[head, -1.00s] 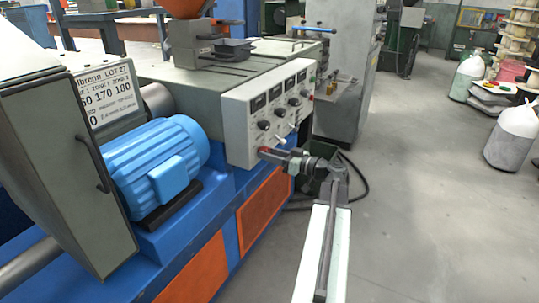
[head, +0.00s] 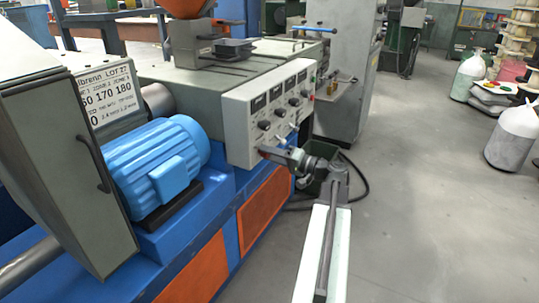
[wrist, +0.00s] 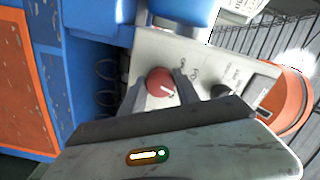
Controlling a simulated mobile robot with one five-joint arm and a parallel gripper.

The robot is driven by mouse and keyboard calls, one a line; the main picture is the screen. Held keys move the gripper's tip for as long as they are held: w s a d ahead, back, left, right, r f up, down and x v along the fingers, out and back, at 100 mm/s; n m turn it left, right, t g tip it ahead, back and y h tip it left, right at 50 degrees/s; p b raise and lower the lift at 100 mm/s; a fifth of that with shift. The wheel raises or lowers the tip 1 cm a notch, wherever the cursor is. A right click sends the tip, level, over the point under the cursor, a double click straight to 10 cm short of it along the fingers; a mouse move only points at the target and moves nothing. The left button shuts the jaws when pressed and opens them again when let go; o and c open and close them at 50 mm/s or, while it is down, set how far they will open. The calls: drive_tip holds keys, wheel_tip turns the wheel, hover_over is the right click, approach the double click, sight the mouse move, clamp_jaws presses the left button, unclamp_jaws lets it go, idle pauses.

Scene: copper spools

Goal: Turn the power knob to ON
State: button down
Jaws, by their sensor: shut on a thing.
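The red power knob (wrist: 160,82) sits on the pale control panel (wrist: 200,56) in the wrist view, with a short white mark at its lower right. Small dark lettering stands on the panel around it; I cannot tell which label the mark points to. My gripper (wrist: 160,91) has one finger on each side of the knob and is shut on it. In the head view my gripper (head: 267,151) reaches the lower front of the panel (head: 240,124), and it mostly hides the knob.
The panel carries several black knobs (head: 264,125) and dark meters (head: 259,104) above my gripper. A blue motor (head: 155,165) stands to the left. A dark bin (head: 312,184) and a black cable (head: 358,178) are behind my arm. Open grey floor (head: 430,220) lies to the right.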

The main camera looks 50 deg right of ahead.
drive_tip(key=m, duration=0.5)
drive_tip(key=shift+m, duration=0.3)
idle(0.4)
drive_tip(key=c, duration=0.9)
unclamp_jaws()
drive_tip(key=v, duration=0.8)
drive_tip(key=shift+w, duration=0.1)
